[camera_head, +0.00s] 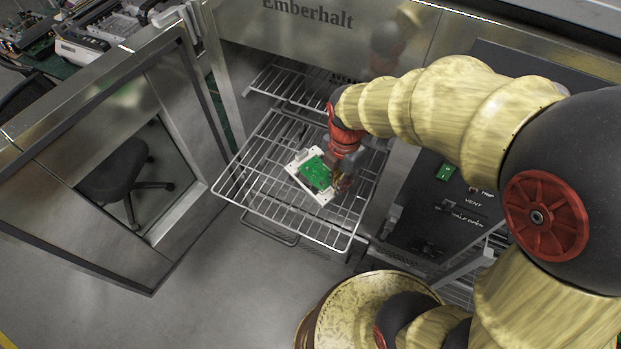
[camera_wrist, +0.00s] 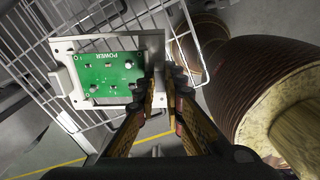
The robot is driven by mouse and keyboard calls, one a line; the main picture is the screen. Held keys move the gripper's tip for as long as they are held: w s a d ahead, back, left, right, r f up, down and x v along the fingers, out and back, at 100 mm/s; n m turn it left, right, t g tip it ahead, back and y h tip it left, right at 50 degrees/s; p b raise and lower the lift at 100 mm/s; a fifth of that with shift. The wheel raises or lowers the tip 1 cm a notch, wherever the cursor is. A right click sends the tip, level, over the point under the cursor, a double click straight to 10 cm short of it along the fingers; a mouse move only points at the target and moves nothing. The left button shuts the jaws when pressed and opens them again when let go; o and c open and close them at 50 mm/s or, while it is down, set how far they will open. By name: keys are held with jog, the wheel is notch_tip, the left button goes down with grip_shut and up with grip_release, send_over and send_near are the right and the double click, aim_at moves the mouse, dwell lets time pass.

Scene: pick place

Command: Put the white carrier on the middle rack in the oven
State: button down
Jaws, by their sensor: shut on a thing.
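The white carrier (camera_head: 323,198) holds a green circuit board (camera_head: 316,173). In the head view it is over the pulled-out wire rack (camera_head: 241,190) of the oven (camera_head: 290,33). My gripper (camera_head: 340,180) is shut on the carrier's right side. In the wrist view the carrier (camera_wrist: 64,82) is at upper left, its right edge between the fingertips of my gripper (camera_wrist: 163,92). The board (camera_wrist: 108,75) reads "POWER". The rack (camera_wrist: 100,18) shows behind and beneath it. I cannot tell whether the carrier touches the rack wires.
The oven door (camera_head: 125,150) stands open at the left. Another rack (camera_head: 283,84) shows deeper inside the oven, and a handle-like bar (camera_head: 270,232) lies below the pulled-out rack. The control panel (camera_head: 440,210) is at the right. Bare wires surround the carrier.

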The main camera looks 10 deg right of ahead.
aim_at(326, 181)
jog(key=w, duration=0.1)
jog(key=w+a+f, duration=0.1)
jog(key=w+a, duration=0.1)
jog(key=shift+w+a+f, duration=0.1)
jog(key=shift+a+f, duration=0.05)
jog(key=shift+f, duration=0.25)
jog(key=w+f, duration=0.1)
jog(key=w+a+f, duration=0.1)
jog(key=f, duration=0.1)
jog(key=w+a+f, duration=0.1)
jog(key=f, duration=0.1)
jog(key=shift+w+a+p, duration=0.15)
jog(key=shift+w+p, duration=0.05)
jog(key=shift+p, duration=0.1)
jog(key=shift+w+a+f, duration=0.1)
jog(key=shift+w+f, duration=0.05)
jog(key=shift+f, duration=0.85)
jog(key=shift+w+a+f, duration=0.1)
jog(key=shift+f, duration=0.85)
jog(key=c, duration=2.3)
grip_release()
jog(key=shift+f, duration=0.15)
jog(key=shift+c, duration=0.2)
jog(key=o, duration=0.4)
jog(key=shift+o, duration=0.2)
